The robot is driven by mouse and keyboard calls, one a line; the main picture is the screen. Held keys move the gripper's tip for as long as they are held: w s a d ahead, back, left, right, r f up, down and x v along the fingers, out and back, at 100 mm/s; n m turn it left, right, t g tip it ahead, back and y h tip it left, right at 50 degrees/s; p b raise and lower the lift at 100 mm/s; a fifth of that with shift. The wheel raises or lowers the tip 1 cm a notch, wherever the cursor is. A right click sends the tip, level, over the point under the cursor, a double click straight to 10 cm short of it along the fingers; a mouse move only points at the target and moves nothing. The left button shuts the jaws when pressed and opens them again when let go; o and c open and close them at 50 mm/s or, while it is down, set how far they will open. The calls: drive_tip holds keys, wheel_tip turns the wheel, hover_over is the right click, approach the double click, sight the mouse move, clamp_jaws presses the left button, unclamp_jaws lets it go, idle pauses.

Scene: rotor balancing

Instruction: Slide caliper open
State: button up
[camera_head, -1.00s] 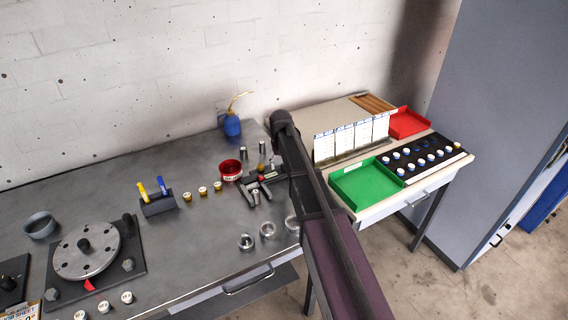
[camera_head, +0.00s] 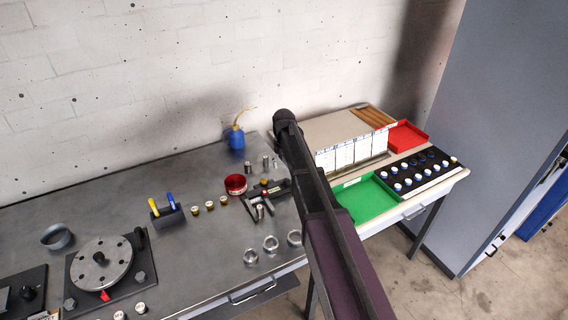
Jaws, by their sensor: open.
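The caliper (camera_head: 276,192) appears to be the dark tool with two jaws on the grey bench, right of the red bowl. Its jaws point toward the bench's front edge, and a small metal cylinder (camera_head: 260,211) stands by them. The slider's exact position is too small to make out. My dark arm (camera_head: 322,205) runs up across the picture just right of the caliper and covers the bench there. My gripper is hidden, so its distance from the caliper does not show.
A red bowl (camera_head: 236,184), small brass-coloured weights (camera_head: 210,205) and clear glass-like rings (camera_head: 270,243) lie around the caliper. A blue oil can (camera_head: 236,138) stands behind. A rotor disc (camera_head: 101,262) is at left. A side table holds a green tray (camera_head: 368,199) and red tray (camera_head: 408,136).

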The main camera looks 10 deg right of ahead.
drive_tip(key=shift+r+p, duration=2.2)
drive_tip(key=shift+r, duration=0.35)
drive_tip(key=s+d+f+b, duration=0.1)
drive_tip(key=s+f+b, duration=0.2)
drive_tip(key=s, duration=1.1)
drive_tip(key=s+d+f+m+b, duration=0.1)
drive_tip(key=s+f+b, duration=0.3)
drive_tip(key=s, duration=1)
drive_tip(key=shift+s, duration=0.35)
wheel_tip(320, 180, up, 7)
drive_tip(key=m+p, duration=0.4)
drive_tip(key=p, duration=0.3)
hover_over(286, 180)
drive_tip(key=shift+w+d+f, duration=0.1)
drive_tip(key=shift+f+b, duration=0.25)
drive_tip(key=shift+b, duration=0.1)
wheel_tip(286, 180, down, 13)
drive_tip(key=b, duration=1.3)
drive_tip(key=shift+f, duration=0.15)
